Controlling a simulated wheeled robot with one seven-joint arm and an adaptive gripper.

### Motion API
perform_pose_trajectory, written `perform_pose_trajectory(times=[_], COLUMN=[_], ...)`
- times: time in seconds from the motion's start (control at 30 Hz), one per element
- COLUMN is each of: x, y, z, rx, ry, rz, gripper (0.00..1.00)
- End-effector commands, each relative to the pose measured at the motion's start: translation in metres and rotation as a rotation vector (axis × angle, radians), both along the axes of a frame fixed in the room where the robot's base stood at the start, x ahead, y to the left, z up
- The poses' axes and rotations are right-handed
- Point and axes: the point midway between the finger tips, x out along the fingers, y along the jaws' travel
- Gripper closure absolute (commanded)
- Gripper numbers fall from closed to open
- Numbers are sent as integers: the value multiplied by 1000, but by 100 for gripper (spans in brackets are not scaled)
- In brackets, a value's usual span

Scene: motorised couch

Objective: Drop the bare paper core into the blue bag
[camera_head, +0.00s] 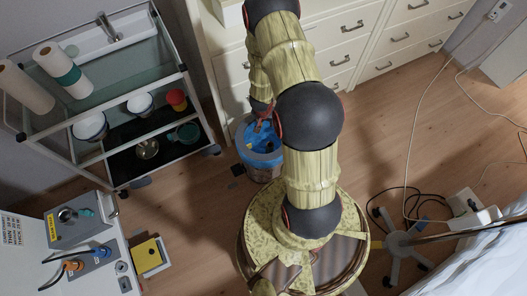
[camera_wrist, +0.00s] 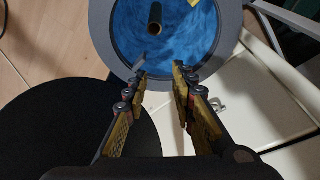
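The blue bag (camera_wrist: 190,38) lines a round grey-rimmed bin, and its opening fills the top of the wrist view. In the head view the bag (camera_head: 262,139) shows on the floor beside the drawers, partly behind my arm. The bare paper core (camera_wrist: 155,18), a short brown tube with a dark hollow end, shows within the bag's opening, apart from my fingers. How deep it sits I cannot tell. My gripper (camera_wrist: 159,75) is open and empty, its fingers pointing toward the bag. In the head view my arm mostly hides my gripper, near the bin.
A trolley (camera_head: 150,101) at the left holds paper rolls (camera_head: 63,71), bowls and a red cup (camera_head: 177,99). White drawers (camera_head: 345,55) stand behind the bin. A wheeled base (camera_head: 405,240) and loose cables lie on the right floor. A small yellow piece (camera_wrist: 193,2) shows at the bag's far side.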

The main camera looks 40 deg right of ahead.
Motion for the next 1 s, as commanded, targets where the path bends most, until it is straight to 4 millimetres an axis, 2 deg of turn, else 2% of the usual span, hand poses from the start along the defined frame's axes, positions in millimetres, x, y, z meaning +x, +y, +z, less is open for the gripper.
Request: perform_pose_trajectory(times=[0.2, 0.4, 0.7, 1.0], x=[-6, -11, -14, -15], y=[10, 18, 23, 24], z=[43, 76, 98, 100], rx=[0, 0, -1, 0], ry=[-2, -1, -1, 0], rz=[-1, 0, 0, 0], gripper=[74, 74, 74, 74])
